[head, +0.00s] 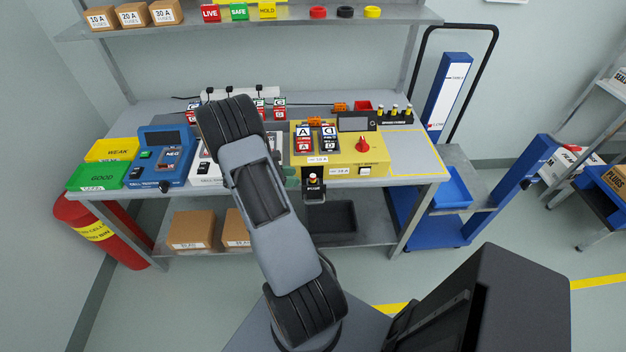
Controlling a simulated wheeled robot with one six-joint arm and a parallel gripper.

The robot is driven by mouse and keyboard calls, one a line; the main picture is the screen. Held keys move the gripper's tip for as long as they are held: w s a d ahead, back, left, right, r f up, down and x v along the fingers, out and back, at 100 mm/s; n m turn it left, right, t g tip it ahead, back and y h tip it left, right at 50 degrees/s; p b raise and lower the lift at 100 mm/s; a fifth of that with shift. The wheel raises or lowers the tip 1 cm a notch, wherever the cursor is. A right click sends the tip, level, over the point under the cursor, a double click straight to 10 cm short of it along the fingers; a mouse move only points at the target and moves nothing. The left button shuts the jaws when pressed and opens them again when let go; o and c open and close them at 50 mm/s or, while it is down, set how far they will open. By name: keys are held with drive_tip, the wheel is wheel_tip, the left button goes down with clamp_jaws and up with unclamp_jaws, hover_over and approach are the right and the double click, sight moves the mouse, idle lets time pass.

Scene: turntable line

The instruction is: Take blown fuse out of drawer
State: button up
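A small black drawer (314,197) stands pulled out at the front of the yellow tester (341,170). A fuse (313,180) with a dark body and a pale top appears to stand upright in it. My raised arm crosses the middle of the view and hides most of my gripper. A dull green part (291,178) shows at the arm's right edge, just left of the drawer, and may belong to my gripper. Its fingers cannot be made out, nor whether it touches the drawer.
Fuse-like pieces stand in a black rack (395,117) at the back right of the bench. A yellow-outlined bench area (416,152) is clear. Green GOOD (97,177) and yellow WEAK (113,150) bins sit left, beside a blue tester (165,158). A shelf (255,22) hangs above.

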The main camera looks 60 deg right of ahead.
sight(313, 181)
drive_tip(key=p+x, duration=0.1)
drive_tip(key=x, duration=0.4)
drive_tip(key=shift+s+a+r+p, duration=0.1)
drive_tip(key=shift+r+p, duration=0.05)
drive_tip(key=shift+p, duration=0.15)
drive_tip(key=shift+s+d+f, duration=0.35)
drive_tip(key=shift+d, duration=0.15)
clamp_jaws()
drive_tip(key=shift+r, duration=0.15)
